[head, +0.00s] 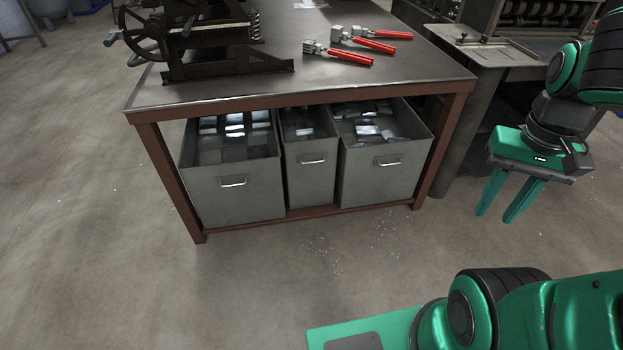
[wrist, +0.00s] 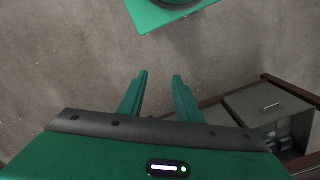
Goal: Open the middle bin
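The middle bin (head: 311,178) is a narrow grey metal box on the lower shelf of the workbench, between two wider bins. It has a small bright handle (head: 312,162) on its front and grey pieces inside. It stands in line with its neighbours under the tabletop. My gripper (head: 496,217) hangs at the right, well apart from the bins, with its green fingers pointing down. The fingers are spread with nothing between them, which the wrist view (wrist: 160,76) also shows.
The left bin (head: 233,190) and right bin (head: 384,176) flank it closely. Red-handled tools (head: 350,57) and a dark machine (head: 200,40) are on the bench top (head: 300,80). A second bench (head: 485,65) stands to the right. The concrete floor in front of the bins is clear.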

